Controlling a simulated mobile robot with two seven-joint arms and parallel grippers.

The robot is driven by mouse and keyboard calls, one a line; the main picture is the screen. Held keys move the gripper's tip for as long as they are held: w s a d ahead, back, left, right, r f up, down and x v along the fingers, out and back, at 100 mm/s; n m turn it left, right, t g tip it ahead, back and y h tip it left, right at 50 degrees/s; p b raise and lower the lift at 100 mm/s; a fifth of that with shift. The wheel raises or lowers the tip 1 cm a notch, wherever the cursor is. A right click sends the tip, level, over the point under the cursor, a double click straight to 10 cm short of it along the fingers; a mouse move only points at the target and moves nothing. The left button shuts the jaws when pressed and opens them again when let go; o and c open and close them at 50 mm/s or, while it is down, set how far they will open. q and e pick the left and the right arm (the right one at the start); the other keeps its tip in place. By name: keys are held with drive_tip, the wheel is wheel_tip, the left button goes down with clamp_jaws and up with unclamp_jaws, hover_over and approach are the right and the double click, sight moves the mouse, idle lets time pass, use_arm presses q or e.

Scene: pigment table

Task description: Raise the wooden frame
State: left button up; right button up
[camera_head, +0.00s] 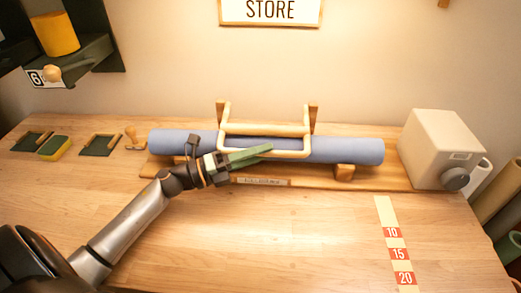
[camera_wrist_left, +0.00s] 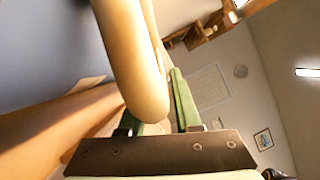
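The wooden frame (camera_head: 292,154) is a pale, rounded loop lying over the blue roll (camera_head: 345,150), between two upright wooden posts at the back. My left gripper (camera_head: 268,150), with green fingers, is at the left part of the frame's front bar and covers some of it in the head view. In the left wrist view, a thick rounded wooden bar (camera_wrist_left: 132,60) of the frame fills the middle, close to the fingers (camera_wrist_left: 160,110). It hides most of one finger; the other stands apart from it with a visible gap. The fingers look open. My right gripper is not in view.
A cream box (camera_head: 430,145) with a grey knob stands at the right end of the wooden base. A numbered strip (camera_head: 394,240) marks the otherwise clear front table.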

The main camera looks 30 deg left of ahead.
use_arm(q)
clamp_jaws()
idle(0.3)
idle(1.2)
